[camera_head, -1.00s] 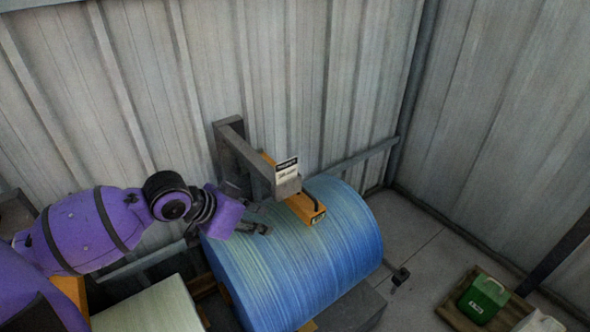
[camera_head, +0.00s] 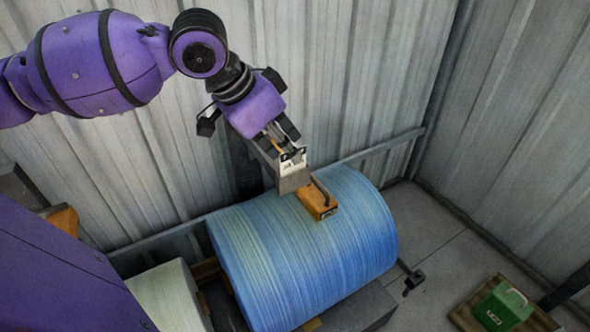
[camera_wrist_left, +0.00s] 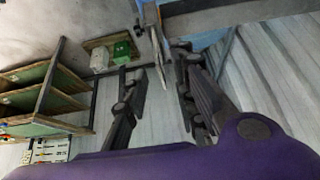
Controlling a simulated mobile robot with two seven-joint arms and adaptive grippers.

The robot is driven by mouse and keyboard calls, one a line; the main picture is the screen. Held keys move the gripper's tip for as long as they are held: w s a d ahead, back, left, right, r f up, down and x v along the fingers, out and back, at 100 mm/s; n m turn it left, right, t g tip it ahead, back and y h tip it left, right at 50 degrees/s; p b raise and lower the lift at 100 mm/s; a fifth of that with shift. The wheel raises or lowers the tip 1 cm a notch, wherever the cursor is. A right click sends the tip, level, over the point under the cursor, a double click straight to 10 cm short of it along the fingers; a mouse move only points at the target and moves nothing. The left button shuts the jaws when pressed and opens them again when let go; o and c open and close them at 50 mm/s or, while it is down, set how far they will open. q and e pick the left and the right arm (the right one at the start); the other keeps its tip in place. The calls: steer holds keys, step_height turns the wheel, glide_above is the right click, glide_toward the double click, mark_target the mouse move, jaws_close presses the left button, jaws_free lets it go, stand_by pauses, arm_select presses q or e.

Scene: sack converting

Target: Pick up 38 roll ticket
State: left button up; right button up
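The roll ticket (camera_head: 293,163), a small white card with a dark top edge, stands on the end of a grey bracket above the blue roll (camera_head: 300,255). My left gripper (camera_head: 284,140) is right over the ticket from above and behind, and partly covers its top. In the left wrist view its two fingers (camera_wrist_left: 165,88) are spread. A thin upright piece, likely the ticket seen nearly edge-on, shows between and beyond the fingertips. I cannot tell whether a finger touches it. My right gripper is not in view.
The corrugated wall (camera_head: 330,80) is close behind the arm. A shelf (camera_wrist_left: 45,95) shows in the wrist view.

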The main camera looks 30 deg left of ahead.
mark_target(287, 167)
arm_select(q)
steer(key=x, duration=0.3)
steer(key=shift+w+f+b, duration=0.15)
steer(key=shift+f+b, duration=0.05)
steer(key=shift+b, duration=0.1)
jaws_close()
